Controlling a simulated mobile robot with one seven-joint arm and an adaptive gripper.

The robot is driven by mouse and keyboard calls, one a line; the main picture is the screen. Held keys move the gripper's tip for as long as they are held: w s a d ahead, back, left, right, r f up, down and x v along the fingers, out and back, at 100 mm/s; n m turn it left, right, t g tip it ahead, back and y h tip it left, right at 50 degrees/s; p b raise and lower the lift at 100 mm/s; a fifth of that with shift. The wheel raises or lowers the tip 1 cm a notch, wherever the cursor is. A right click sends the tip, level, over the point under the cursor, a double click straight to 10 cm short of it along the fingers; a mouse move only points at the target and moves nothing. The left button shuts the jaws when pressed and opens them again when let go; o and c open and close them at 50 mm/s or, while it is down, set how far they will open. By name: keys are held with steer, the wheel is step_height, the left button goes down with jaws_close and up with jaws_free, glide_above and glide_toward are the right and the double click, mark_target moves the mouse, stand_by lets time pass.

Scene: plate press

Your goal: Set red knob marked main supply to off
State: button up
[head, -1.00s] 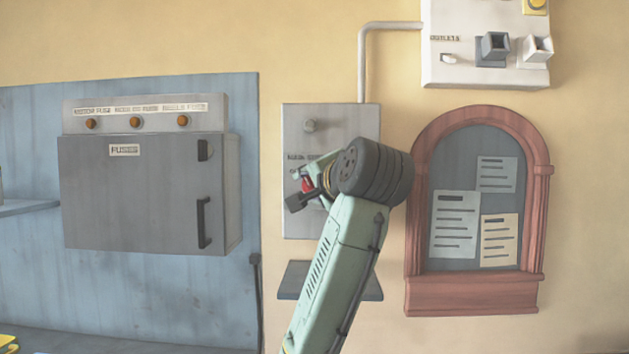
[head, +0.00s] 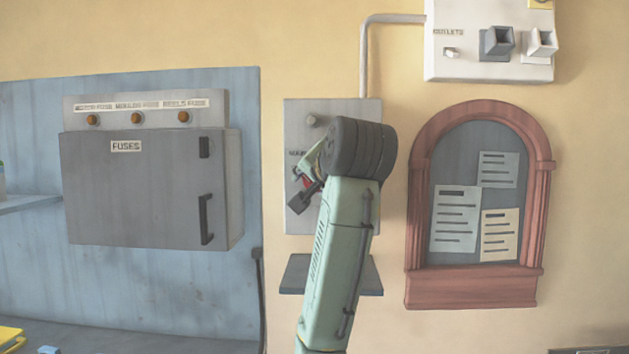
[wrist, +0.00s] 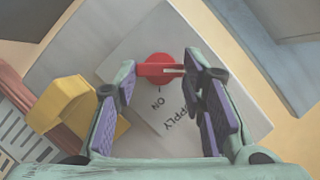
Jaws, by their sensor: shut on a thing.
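The red knob (wrist: 155,66) sits on a grey panel (wrist: 105,65) lettered "ON" and "SUPPLY" in the wrist view. My gripper (wrist: 160,70) is shut on the knob, with its purple-padded fingers at both sides of the red handle. A pale line runs along the handle's right part; "ON" lies just below the knob. In the head view the panel (head: 297,135) is on the wall, and only a bit of red shows at my gripper (head: 305,190). My wrist covers much of the panel there. No "OFF" lettering is visible.
A grey shelf (head: 295,275) is below. The fuse box (head: 150,190) is left, the arched noticeboard (head: 475,290) right, and the outlet box (head: 450,70) above right. A yellow block (wrist: 60,103) is beside a finger.

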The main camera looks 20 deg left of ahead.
steer(key=shift+f, duration=0.15)
steer(key=o, duration=1.2)
steer(key=shift+c, duration=0.2)
steer(key=s+d, duration=0.7)
steer(key=s, duration=0.4)
steer(key=shift+r, duration=0.25)
